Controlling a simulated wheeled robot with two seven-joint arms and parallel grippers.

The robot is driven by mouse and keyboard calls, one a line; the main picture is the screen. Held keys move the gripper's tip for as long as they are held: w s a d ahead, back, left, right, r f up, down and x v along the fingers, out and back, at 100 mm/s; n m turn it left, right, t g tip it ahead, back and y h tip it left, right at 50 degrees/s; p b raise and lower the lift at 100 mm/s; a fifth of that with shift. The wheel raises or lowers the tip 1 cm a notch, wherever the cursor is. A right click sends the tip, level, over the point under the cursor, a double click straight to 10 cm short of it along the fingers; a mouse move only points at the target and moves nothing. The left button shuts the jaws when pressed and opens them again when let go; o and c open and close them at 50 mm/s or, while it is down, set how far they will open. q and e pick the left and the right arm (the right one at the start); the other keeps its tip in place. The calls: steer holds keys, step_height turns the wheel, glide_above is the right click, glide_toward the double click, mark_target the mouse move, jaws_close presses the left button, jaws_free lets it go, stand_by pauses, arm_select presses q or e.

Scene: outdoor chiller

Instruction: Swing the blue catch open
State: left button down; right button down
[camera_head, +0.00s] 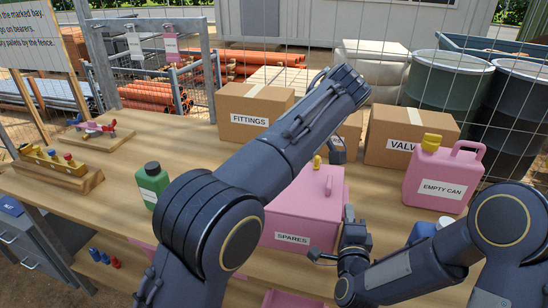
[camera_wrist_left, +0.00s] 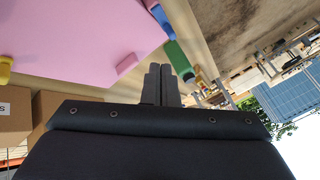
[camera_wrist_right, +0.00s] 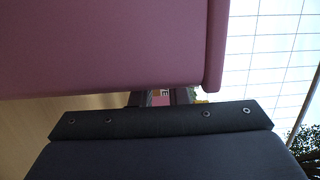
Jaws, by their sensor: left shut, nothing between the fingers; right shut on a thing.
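The pink SPARES box (camera_head: 295,215) stands on the bench, with a yellow knob and a pink handle on top; it fills the upper part of the right wrist view (camera_wrist_right: 110,45). The left wrist view shows a small blue piece (camera_wrist_left: 160,20) by the box edge.
A green bottle (camera_head: 152,184) stands left of the box. A pink EMPTY CAN (camera_head: 443,180), a VALVES carton (camera_head: 408,137) and a FITTINGS carton (camera_head: 254,107) stand behind and right. A wooden block with pegs (camera_head: 57,170) is at the left. Bare bench lies left of the bottle.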

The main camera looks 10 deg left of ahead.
arm_select(q)
steer(key=c, duration=2)
jaws_free()
steer(key=shift+o, duration=1.4)
steer(key=shift+a, duration=0.4)
steer(key=o, duration=0.4)
steer(key=a+m+g+h, duration=0.1)
steer(key=a+m+h, duration=0.2)
steer(key=a+m, duration=0.1)
steer(key=shift+a+r+m+h, duration=0.15)
steer(key=shift+a+m+h, duration=0.15)
steer(key=shift+m, duration=0.1)
steer(key=a+r+m+h, duration=0.1)
steer(key=a+m+h, duration=0.3)
steer(key=m, duration=0.2)
steer(key=f, duration=1.1)
steer(key=shift+s+a+f, duration=0.15)
steer(key=shift+s+f, duration=0.05)
steer(key=shift+s, duration=0.15)
